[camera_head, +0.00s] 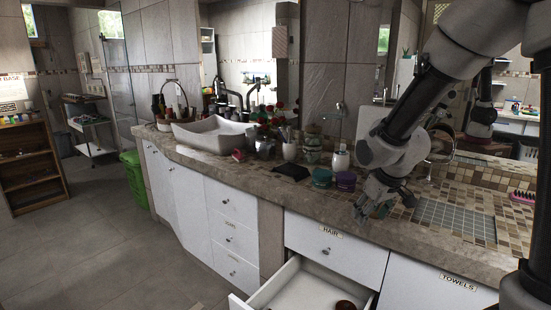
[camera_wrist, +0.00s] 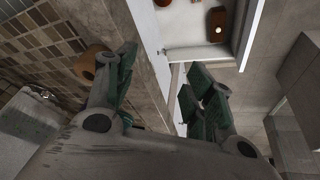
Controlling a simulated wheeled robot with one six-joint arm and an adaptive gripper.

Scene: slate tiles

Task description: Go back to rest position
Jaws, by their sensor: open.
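My gripper (camera_head: 374,205) hangs above the front edge of the stone counter (camera_head: 270,183), at the end of my grey arm. In the wrist view my gripper (camera_wrist: 160,90) has its greenish fingers spread apart, with nothing between them. Below it in the head view is an open white drawer (camera_head: 300,285), under the closed drawer labelled HAIR (camera_head: 330,245). The open drawer also shows in the wrist view (camera_wrist: 185,53), with a small brown item (camera_wrist: 219,22) inside it.
A sink basin (camera_head: 212,134), a black flat item (camera_head: 290,171), teal and purple jars (camera_head: 345,181) and a pink brush (camera_head: 522,197) are on the counter. An orange-brown round item (camera_wrist: 88,65) lies close to one finger. A green bin (camera_head: 135,180) stands left; the floor there is clear.

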